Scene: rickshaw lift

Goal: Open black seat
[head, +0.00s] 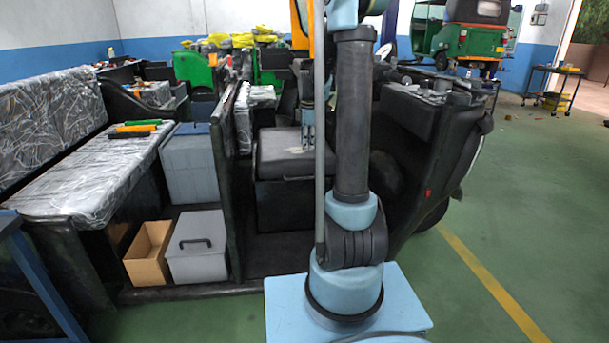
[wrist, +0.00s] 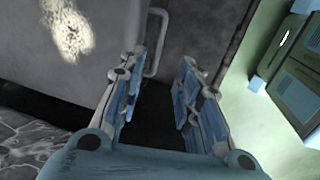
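The black seat (head: 285,152) is in the middle of the vehicle in the head view, partly behind my arm. It looks flat and closed. A thin handle (head: 298,178) shows at its front edge. My gripper (head: 308,130) is above the seat, partly hidden by my arm. In the wrist view my gripper (wrist: 160,72) is open and empty, its two blue fingers apart. A grey bar handle (wrist: 155,42) shows just beyond the fingertips, beside a dark grey surface (wrist: 105,60). I cannot tell whether the fingers touch it.
A plastic-wrapped bench (head: 90,175) with tools is at the left. A grey lidded box (head: 197,248) and an open cardboard box (head: 149,254) stand below it. A dark upright panel (head: 227,185) borders the seat on the left. Green floor is clear at the right.

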